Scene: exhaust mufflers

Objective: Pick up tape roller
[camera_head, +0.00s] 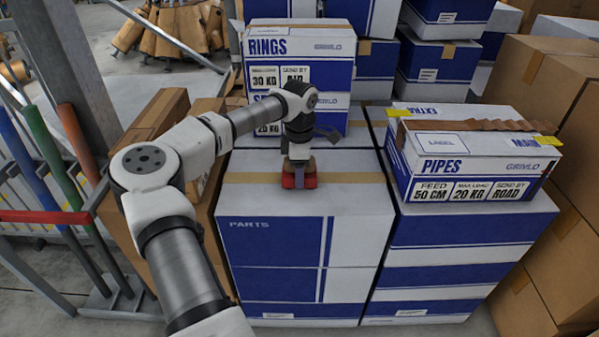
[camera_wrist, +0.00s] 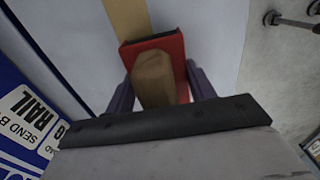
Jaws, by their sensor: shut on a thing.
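The tape roller is a red piece with a brown roll. In the head view the tape roller (camera_head: 299,180) is on or just above the top of the white and blue PARTS box (camera_head: 270,200), near its brown tape strip. In the wrist view the tape roller (camera_wrist: 180,60) lies between the two dark fingers, its brown part toward the camera. My gripper (camera_head: 298,165) points down over it and is shut on it. In the wrist view the fingers of my gripper (camera_wrist: 158,92) are on either side of it. I cannot tell whether it touches the box.
A RINGS box stack (camera_head: 300,55) stands close behind. A PIPES box (camera_head: 480,160) with a brown strip on top stands to the right. Brown cartons (camera_head: 160,125) are at the left, beside a metal rack with coloured bars (camera_head: 45,150). The PARTS box's front top is clear.

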